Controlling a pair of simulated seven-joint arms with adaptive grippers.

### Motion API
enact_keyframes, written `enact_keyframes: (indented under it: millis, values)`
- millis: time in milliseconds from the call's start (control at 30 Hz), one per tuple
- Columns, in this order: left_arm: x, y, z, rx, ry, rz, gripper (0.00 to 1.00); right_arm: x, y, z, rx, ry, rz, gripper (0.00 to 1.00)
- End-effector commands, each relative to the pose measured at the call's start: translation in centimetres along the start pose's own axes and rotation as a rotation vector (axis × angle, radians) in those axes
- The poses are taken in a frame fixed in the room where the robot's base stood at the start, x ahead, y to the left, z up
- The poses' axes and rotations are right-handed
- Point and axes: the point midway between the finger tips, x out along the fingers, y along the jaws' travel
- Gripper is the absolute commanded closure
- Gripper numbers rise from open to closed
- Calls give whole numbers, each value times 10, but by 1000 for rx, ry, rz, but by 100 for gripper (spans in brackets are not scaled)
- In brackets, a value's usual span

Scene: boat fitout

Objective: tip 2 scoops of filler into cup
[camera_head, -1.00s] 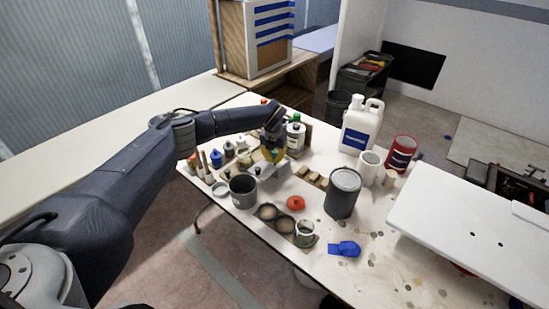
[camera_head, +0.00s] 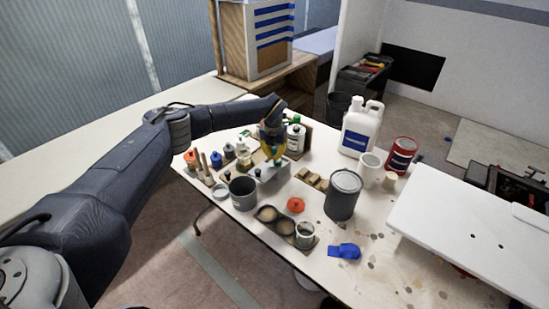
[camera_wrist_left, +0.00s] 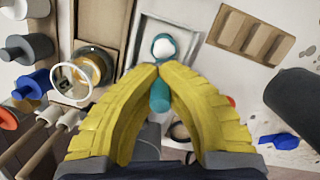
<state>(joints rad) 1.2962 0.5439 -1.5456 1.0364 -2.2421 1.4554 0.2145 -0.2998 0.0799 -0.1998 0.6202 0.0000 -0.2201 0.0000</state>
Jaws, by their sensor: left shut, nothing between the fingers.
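My left gripper (camera_head: 272,158) hangs over the grey tray-like box (camera_head: 262,174) on the table. In the left wrist view its yellow fingers (camera_wrist_left: 158,72) are shut, tips together. A teal piece with a round white top (camera_wrist_left: 163,47), perhaps a scoop, shows at and behind the fingertips, over the pale box (camera_wrist_left: 152,32); its contact with the fingers is unclear. A small cup (camera_head: 304,235) with greenish marks stands in a dark holder beside two round hollows. An open grey pot (camera_head: 242,190) stands left of it. Filler cannot be identified surely. My right gripper is out of view.
A grey can (camera_head: 343,193), white cup (camera_head: 369,168), red can (camera_head: 402,154) and white jug (camera_head: 361,127) stand to the right. Small bottles crowd the left. An orange-red lid (camera_head: 296,204) and blue item (camera_head: 344,251) lie in front. A white panel (camera_head: 470,230) covers the right.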

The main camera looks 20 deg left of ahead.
Motion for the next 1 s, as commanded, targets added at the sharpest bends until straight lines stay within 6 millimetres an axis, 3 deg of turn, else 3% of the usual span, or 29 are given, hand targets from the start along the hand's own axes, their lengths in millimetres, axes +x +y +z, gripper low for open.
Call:
enact_keyframes:
  millis: [600, 1000]
  values:
    - [-42, 1, 7, 0, -2, 0, 100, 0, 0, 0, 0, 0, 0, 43]
    - [-54, 1, 9, 0, -1, 0, 100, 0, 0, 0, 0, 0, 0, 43]
